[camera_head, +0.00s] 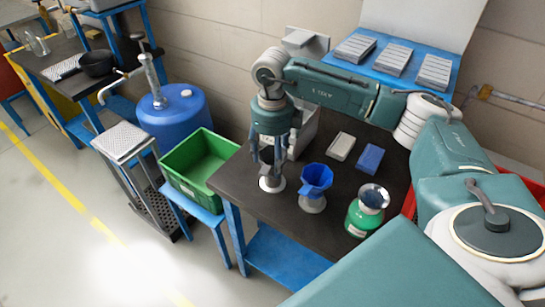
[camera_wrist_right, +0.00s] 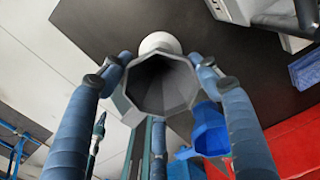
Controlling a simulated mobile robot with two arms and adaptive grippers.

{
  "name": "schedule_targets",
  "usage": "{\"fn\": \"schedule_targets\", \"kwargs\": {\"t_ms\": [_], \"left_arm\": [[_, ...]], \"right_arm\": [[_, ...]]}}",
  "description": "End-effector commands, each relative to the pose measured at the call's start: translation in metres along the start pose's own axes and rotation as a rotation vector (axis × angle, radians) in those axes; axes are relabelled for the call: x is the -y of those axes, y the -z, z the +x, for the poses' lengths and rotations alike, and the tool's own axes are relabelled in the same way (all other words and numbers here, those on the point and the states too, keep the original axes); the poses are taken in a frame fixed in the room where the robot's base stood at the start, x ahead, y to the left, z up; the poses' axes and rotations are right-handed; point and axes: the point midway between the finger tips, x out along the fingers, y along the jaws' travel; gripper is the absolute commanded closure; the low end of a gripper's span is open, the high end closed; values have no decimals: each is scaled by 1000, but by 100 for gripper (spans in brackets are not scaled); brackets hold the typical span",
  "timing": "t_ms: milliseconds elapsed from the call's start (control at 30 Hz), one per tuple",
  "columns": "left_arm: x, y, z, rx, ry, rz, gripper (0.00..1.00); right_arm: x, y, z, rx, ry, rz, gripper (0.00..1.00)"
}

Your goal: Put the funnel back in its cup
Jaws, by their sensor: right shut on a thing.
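A grey octagonal funnel (camera_wrist_right: 160,85) is held between the blue-grey fingers of my right gripper (camera_head: 268,160). The gripper points down over the left part of the dark table and is shut on the funnel. A white cup (camera_head: 271,186) stands directly under the fingers in the head view. In the wrist view its round white edge (camera_wrist_right: 160,42) shows behind the funnel. I cannot tell whether the funnel's spout is inside the cup or just above it. A blue funnel (camera_head: 316,177) sits in a second pale cup (camera_head: 312,204) to the right. My left gripper is not in view.
A green jar with a shiny top (camera_head: 365,212) stands at the table's right front. A white block (camera_head: 341,146) and a blue block (camera_head: 370,157) lie behind. A green crate (camera_head: 200,168) stands to the left, near a blue drum (camera_head: 172,118). The table's front edge is close.

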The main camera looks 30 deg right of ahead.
Motion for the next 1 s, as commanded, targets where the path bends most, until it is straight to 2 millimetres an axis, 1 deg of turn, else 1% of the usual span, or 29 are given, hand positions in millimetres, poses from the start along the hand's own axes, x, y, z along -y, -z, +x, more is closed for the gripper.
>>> {"fn": "schedule_targets", "kwargs": {"t_ms": [167,200,267,300,567,667,767,1000], "left_arm": [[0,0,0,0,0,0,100],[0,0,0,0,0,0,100],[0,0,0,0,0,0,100],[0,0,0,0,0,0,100],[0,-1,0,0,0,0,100],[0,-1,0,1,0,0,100],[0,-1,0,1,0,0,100],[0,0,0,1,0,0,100]], "right_arm": [[0,0,0,0,0,0,64],[0,0,0,0,0,0,32],[0,0,0,0,0,0,20],[0,0,0,0,0,0,16],[0,0,0,0,0,0,16],[0,-1,-5,2,0,0,16],[0,-1,-17,4,0,-1,16],[0,-2,-68,6,0,-1,16]]}}
